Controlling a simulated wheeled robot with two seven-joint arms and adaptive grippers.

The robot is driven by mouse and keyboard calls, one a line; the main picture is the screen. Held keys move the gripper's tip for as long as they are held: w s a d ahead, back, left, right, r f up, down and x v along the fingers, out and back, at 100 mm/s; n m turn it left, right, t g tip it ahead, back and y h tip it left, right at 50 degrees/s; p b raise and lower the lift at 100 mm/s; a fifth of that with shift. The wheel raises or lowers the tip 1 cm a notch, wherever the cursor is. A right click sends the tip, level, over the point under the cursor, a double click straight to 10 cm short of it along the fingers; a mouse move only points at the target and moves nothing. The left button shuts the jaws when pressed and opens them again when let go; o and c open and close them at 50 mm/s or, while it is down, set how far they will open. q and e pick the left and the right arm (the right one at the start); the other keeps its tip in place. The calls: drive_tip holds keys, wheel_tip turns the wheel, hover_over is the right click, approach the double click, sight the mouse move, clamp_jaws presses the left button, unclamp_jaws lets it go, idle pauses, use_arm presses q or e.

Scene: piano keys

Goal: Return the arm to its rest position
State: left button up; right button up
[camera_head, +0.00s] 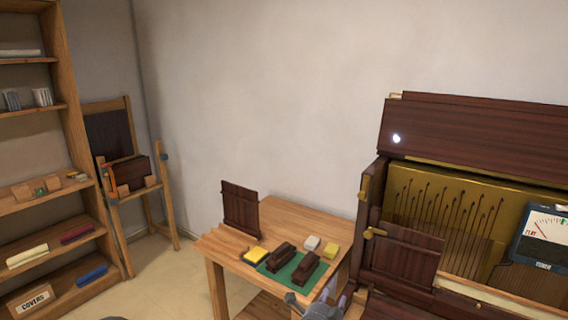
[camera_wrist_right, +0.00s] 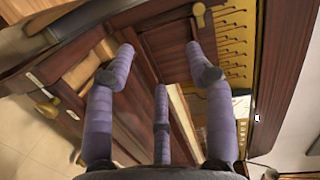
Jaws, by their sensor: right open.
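My right gripper (camera_head: 322,304) shows at the bottom edge of the head view, in front of the small wooden table (camera_head: 290,217) and just left of the open upright piano (camera_head: 372,200). In the right wrist view the purple fingers of this gripper (camera_wrist_right: 160,62) are spread apart with nothing between them. The dark wood of the piano (camera_wrist_right: 165,45) lies beyond the fingertips. I cannot tell the exact gap to it. Most of the right arm is out of view. My left gripper is not in view.
On the table are two dark wooden blocks on a green mat (camera_head: 262,268), yellow and white pads and an upright dark panel (camera_head: 240,208). A dial meter (camera_head: 545,236) sits at the piano's right. A shelf (camera_head: 70,130) and an easel-like stand (camera_head: 165,205) stand left. Floor (camera_head: 165,270) is clear between.

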drive_tip(key=s+f+n+g+y+p, duration=0.1)
drive_tip(key=s+f+n+g+y, duration=0.35)
drive_tip(key=f, duration=0.75)
drive_tip(key=s+f+n+g+y+p, duration=0.25)
drive_tip(key=s+f+n, duration=0.45)
drive_tip(key=f, duration=0.5)
drive_tip(key=s+a+f+n+g+y, duration=0.1)
drive_tip(key=s+f+n+g+y, duration=0.1)
drive_tip(key=s, duration=0.9)
drive_tip(key=s+a+f+n+g+y, duration=0.2)
drive_tip(key=s+f+n+g, duration=0.3)
drive_tip(key=s, duration=0.6)
drive_tip(key=shift+s+a+f+g+y+p, duration=0.3)
drive_tip(key=shift+f+p, duration=0.1)
drive_tip(key=shift+f, duration=0.25)
